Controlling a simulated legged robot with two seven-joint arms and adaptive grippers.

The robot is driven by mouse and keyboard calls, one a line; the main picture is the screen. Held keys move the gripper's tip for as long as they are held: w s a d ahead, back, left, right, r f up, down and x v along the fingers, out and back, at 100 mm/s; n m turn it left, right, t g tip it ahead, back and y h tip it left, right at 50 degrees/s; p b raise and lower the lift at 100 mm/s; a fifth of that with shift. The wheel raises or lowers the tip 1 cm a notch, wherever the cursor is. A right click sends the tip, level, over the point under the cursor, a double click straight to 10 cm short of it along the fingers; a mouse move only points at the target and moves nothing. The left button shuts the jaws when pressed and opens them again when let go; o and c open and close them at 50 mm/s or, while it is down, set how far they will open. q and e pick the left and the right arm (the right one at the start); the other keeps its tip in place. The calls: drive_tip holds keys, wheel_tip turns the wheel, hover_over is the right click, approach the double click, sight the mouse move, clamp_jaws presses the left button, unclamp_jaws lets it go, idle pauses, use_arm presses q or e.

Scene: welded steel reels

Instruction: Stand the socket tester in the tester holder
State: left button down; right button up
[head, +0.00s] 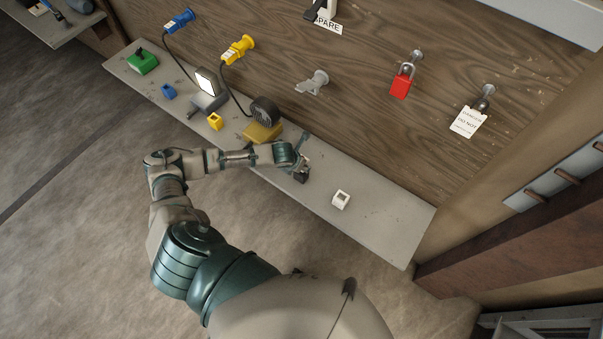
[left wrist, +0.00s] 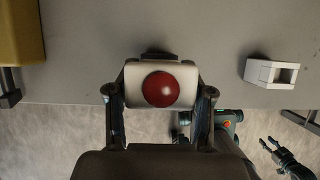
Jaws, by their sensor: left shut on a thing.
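The socket tester (left wrist: 186,78), a pale block with a round red face and a dark part at its far end, sits between the fingers of my left gripper (left wrist: 160,92). The gripper is shut on it. In the head view my left gripper (head: 303,171) is over the front part of the shelf, and the tester is mostly hidden there. The tester holder (head: 341,200), a small white hollow block, stands on the shelf to the right, apart from the gripper. It also shows in the left wrist view (left wrist: 272,72). My right gripper (left wrist: 274,147) appears open and empty, low at the right.
The grey shelf (head: 385,222) is clear around the white holder. A yellow-based fan (head: 263,130), a lamp (head: 207,92), a yellow block (head: 215,122), a blue block (head: 168,91) and a green box (head: 143,62) stand leftward. Plugs, a red padlock (head: 402,83) and tags hang on the wooden board.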

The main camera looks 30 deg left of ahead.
use_arm(q)
drive_tip(key=shift+f+b, duration=0.5)
drive_tip(key=shift+f, duration=0.7)
idle(0.5)
drive_tip(key=shift+c, duration=1.8)
unclamp_jaws()
wheel_tip(320, 180, up, 6)
drive_tip(key=p, duration=0.6)
drive_tip(key=shift+r, duration=1.5)
